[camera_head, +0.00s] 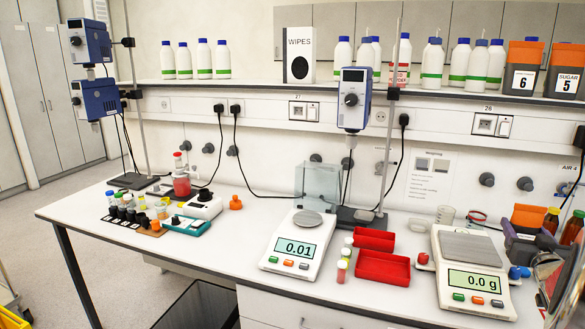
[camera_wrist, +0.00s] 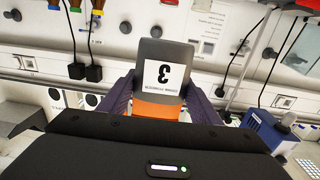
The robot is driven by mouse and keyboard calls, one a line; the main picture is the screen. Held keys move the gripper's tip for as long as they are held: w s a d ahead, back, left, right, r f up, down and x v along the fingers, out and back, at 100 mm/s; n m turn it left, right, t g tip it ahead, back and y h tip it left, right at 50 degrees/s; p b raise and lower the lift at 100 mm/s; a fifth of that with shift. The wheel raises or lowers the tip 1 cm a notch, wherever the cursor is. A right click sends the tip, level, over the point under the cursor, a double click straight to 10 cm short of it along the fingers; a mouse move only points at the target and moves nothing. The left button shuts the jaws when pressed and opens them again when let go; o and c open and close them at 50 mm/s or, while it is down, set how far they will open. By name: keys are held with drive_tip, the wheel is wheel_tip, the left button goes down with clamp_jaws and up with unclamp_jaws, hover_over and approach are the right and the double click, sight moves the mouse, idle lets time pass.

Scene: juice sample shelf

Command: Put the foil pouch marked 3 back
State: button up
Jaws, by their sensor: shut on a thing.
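The foil pouch marked 3 (camera_wrist: 177,55) is grey with an orange end and a white label that reads upside down in the wrist view. My gripper (camera_wrist: 160,101) is shut on it, with one purple-grey finger on each side of the orange end. The pouch is clear of any surface in that view. Two similar pouches stand upright on the shelf at the far right of the head view: one marked 6 (camera_head: 522,70) and one marked 5 (camera_head: 565,72).
The shelf (camera_head: 255,88) also holds white bottles and a wipes box (camera_head: 298,54). Below are two balances (camera_head: 300,245) (camera_head: 472,270), red trays (camera_head: 382,268) and stirrers on stands.

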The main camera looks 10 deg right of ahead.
drive_tip(key=w+a+f+n+t+y, duration=0.1)
drive_tip(key=w+a+f, duration=0.3)
drive_tip(key=a, duration=0.5)
drive_tip(key=w+a+f+y, duration=0.1)
drive_tip(key=w+a+f, duration=0.2)
drive_tip(key=a, duration=0.6)
drive_tip(key=w+a+f+n+t+y, duration=0.1)
drive_tip(key=w+a+f, duration=0.3)
drive_tip(key=a, duration=0.5)
drive_tip(key=w+a+f+n+y, duration=0.1)
drive_tip(key=a+f+n+y, duration=0.1)
drive_tip(key=a, duration=1.3)
drive_tip(key=a+f+n+t+y, duration=0.1)
drive_tip(key=a+f+y, duration=0.3)
drive_tip(key=a, duration=1.1)
drive_tip(key=shift+w+a+f+n+y, duration=0.2)
drive_tip(key=shift+w+n+y, duration=0.2)
drive_tip(key=shift+n, duration=0.4)
drive_tip(key=shift+s, duration=0.1)
drive_tip(key=s+f, duration=0.5)
drive_tip(key=f, duration=0.1)
